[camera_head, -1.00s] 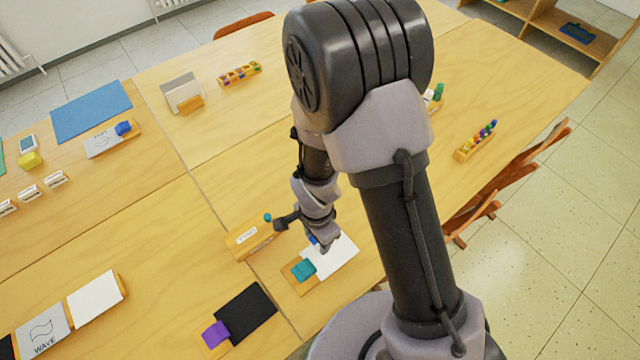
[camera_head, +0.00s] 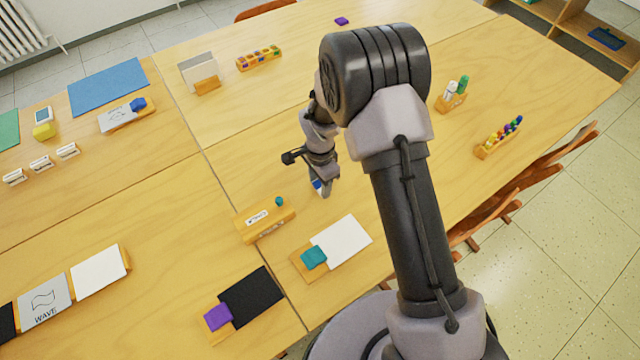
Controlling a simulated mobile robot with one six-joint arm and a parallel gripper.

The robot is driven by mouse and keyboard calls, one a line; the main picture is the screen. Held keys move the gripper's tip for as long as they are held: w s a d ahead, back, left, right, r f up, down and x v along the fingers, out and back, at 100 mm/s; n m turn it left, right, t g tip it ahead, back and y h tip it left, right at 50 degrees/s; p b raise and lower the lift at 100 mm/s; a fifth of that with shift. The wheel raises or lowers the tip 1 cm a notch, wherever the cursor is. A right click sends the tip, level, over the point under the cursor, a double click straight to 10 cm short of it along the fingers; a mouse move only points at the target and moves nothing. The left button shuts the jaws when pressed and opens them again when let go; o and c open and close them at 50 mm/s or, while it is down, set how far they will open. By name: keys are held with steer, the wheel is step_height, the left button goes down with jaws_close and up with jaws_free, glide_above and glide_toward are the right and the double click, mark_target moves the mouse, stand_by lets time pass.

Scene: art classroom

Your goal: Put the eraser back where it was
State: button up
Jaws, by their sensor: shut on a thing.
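My gripper (camera_head: 321,190) is at the end of the arm, pointing down over the middle table, beyond the white card. It is shut on a small blue and white piece (camera_head: 317,186), mostly hidden by the fingers; it may be the eraser, but I cannot tell its full shape. A wooden holder with a white label (camera_head: 252,222) is to the left and nearer, with a small teal knob (camera_head: 280,201) at its far right end. A teal block (camera_head: 314,258) rests on a wooden base beside a white card (camera_head: 345,240), nearer than my gripper.
A purple block (camera_head: 217,317) lies by a black card (camera_head: 252,296) at the front. A pen rack (camera_head: 497,143) and a holder with bottles (camera_head: 452,101) stand at right. A paint rack (camera_head: 259,60) is at the back. Bare tabletop surrounds my gripper.

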steer(key=shift+f, duration=0.1)
steer(key=o, duration=0.9)
steer(key=shift+f, duration=0.1)
steer(key=shift+c, duration=0.2)
steer(key=o, duration=0.4)
steer(key=shift+o, duration=0.2)
